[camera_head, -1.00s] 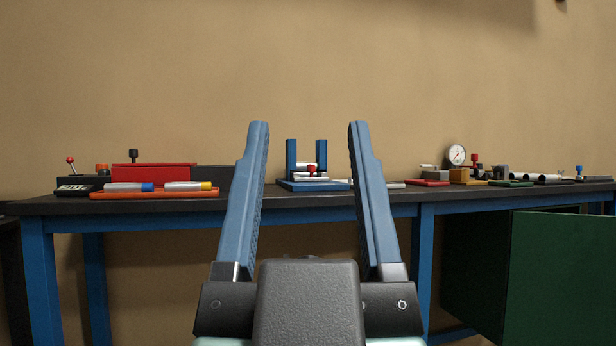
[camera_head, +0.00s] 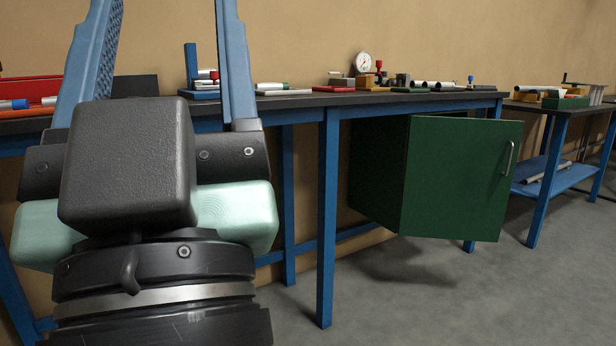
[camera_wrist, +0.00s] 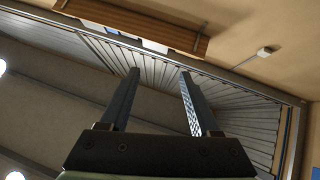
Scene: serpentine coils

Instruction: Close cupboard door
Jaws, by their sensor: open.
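The green cupboard (camera_head: 378,170) hangs under the workbench at the centre right of the head view. Its green door (camera_head: 455,180) faces me with a metal handle (camera_head: 508,158) near its right edge. The door looks partly open, hinged on the left, with a dark gap behind its top edge; how far it stands open is hard to tell. My gripper (camera_head: 165,15) is at the left of the head view, raised, open and empty, well apart from the door. In the wrist view my gripper (camera_wrist: 159,73) points up toward the ceiling.
The workbench top (camera_head: 300,99) carries a dial gauge (camera_head: 363,62) and several small parts. A blue table leg (camera_head: 327,220) stands left of the cupboard. A second bench (camera_head: 545,190) stands at the right. The grey floor (camera_head: 420,300) before the cupboard is clear.

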